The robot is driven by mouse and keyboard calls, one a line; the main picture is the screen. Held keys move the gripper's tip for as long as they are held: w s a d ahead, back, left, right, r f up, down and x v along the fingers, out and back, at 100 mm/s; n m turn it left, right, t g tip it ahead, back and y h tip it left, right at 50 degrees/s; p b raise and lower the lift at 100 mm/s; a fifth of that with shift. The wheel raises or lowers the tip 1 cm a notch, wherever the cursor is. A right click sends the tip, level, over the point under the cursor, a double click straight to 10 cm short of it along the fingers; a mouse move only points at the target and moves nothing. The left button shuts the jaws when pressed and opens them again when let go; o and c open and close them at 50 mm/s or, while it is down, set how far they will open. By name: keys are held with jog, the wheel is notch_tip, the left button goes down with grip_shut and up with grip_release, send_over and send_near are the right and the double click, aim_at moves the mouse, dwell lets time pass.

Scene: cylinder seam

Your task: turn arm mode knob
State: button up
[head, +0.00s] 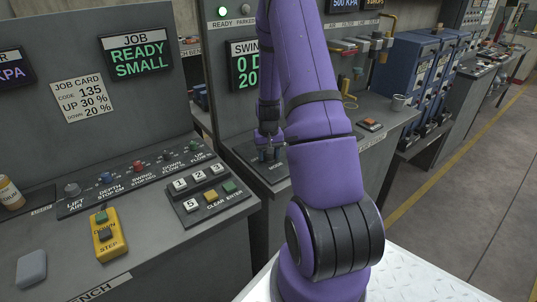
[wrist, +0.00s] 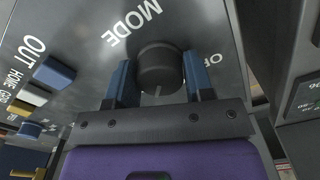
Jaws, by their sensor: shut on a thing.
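The arm mode knob (wrist: 160,68) is a dark round knob with a pale pointer line on a grey panel, below the word MODE in the wrist view. My gripper (wrist: 158,82) is shut on the knob, with one blue finger at each side of it. The pointer line faces the gripper's palm. In the head view my gripper (head: 268,153) is down at the grey panel beyond the arm, and the knob there is mostly hidden by the fingers. Part of a label starting with O shows right of the knob in the wrist view.
Blue and yellowish buttons (wrist: 54,72) sit left of the knob, by OUT and HOME labels. In the head view, a keypad (head: 205,190), a yellow step box (head: 107,235) and a job display (head: 137,52) stand left.

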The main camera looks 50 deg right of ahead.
dwell(0.3)
jog(key=o, duration=0.9)
notch_tip(320, 180, up, 11)
jog(key=shift+f, duration=0.1)
dwell(0.5)
